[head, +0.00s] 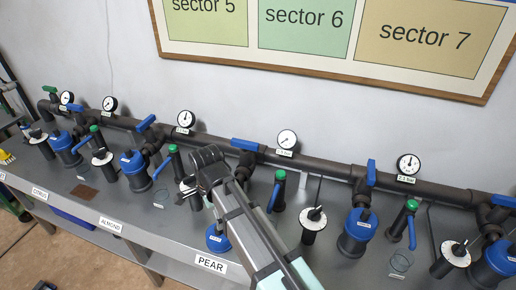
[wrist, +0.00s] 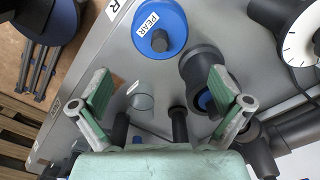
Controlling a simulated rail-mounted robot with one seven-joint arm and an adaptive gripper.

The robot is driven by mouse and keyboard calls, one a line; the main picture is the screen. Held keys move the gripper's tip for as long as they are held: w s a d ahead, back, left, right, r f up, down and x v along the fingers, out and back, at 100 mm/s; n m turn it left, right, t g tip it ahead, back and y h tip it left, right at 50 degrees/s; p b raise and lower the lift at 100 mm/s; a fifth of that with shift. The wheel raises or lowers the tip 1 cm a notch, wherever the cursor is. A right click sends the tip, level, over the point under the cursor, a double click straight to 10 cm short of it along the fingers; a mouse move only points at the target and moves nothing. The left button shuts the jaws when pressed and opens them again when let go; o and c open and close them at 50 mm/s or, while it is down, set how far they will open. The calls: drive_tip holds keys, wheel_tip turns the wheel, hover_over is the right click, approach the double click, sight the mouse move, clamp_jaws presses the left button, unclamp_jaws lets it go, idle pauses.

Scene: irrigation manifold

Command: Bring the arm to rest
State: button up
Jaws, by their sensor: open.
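My gripper (wrist: 160,88) shows in the wrist view with its two green-padded fingers spread wide, and nothing is held between them. Beyond the fingers lie the bench top, a small clear cup (wrist: 141,102) and dark pipe parts (wrist: 200,66). The blue cap labelled PEAR (wrist: 157,22) is past the fingertips, apart from them. In the head view my arm (head: 238,222) reaches up from the bottom over the bench, beside the blue PEAR cap (head: 215,241), which it partly covers. The fingers cannot be made out in the head view.
A grey bench (head: 150,226) carries a dark pipe (head: 325,165) with several gauges, blue-handled valves, blue-capped filters and green-topped stubs. White dial discs on posts stand close to my arm on both sides. A sector board (head: 330,58) hangs on the wall. The space above the fittings is clear.

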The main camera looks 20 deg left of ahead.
sight(219, 233)
wheel_tip(219, 233, down, 12)
drive_tip(key=shift+p, duration=1.15)
drive_tip(key=shift+r, duration=0.1)
drive_tip(key=shift+r, duration=0.1)
